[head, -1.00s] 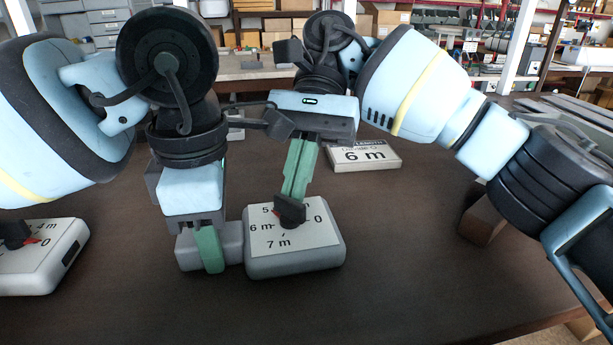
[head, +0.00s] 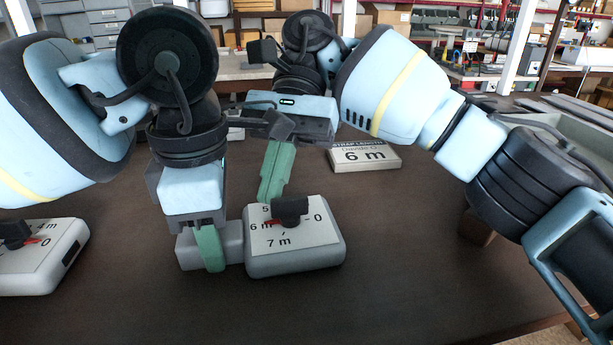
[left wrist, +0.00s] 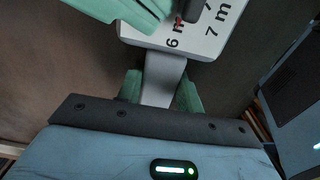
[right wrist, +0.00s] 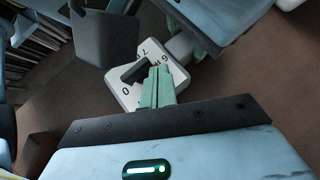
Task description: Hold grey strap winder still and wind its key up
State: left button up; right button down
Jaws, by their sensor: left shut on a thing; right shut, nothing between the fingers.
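The grey strap winder (head: 293,265) sits on the table with a white dial plate marked in metres. Its black key (head: 290,210) stands on the dial, and a red mark by the key lies near the 6 m label; this also shows in the left wrist view (left wrist: 198,10). My left gripper (head: 209,250) is shut on the winder's grey side handle (left wrist: 161,80).
A sign (head: 364,156) behind the winder reads strap length 6 m. A second, whiter winder (head: 45,265) with a black key stands at the left edge. A grey bin (head: 570,135) is at the back right. The table front is clear.

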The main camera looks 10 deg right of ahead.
jog(key=shift+d, duration=0.15)
dwell(0.7)
pick_arm(q)
jog(key=shift+w+a, duration=0.1)
pick_arm(e)
jog(key=shift+s+d, duration=0.5)
jog(key=shift+d, duration=0.05)
pick_arm(q)
jog(key=shift+o, duration=0.2)
pick_arm(e)
jog(key=shift+a, duration=0.1)
